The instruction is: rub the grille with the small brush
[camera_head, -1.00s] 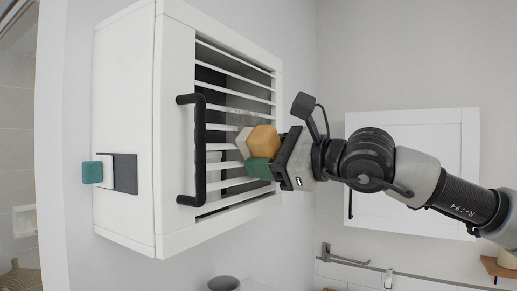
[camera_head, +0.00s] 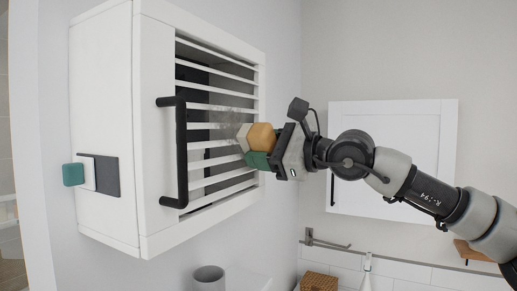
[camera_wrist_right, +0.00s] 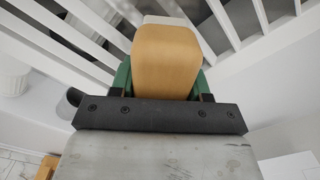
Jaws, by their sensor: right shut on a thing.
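The grille (camera_head: 215,174) is a set of white slats in the front of a white wall cabinet with a black handle. A grey dusty smudge (camera_head: 228,116) shows on its middle slats. My right gripper (camera_head: 270,146) is shut on the small brush (camera_head: 261,136), a tan wooden block with a pale face toward the slats. The brush is at the right part of the grille; whether it touches cannot be told. In the right wrist view the brush (camera_wrist_right: 165,62) sits between green fingers, with slats beyond it. My left gripper is not in view.
The black handle (camera_head: 181,150) stands out at the cabinet's left front. A teal block (camera_head: 73,174) sticks out from the cabinet's side. A white wall cabinet (camera_head: 415,140) hangs behind my right arm. A grey cup (camera_head: 208,278) and a wicker box (camera_head: 319,281) are below.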

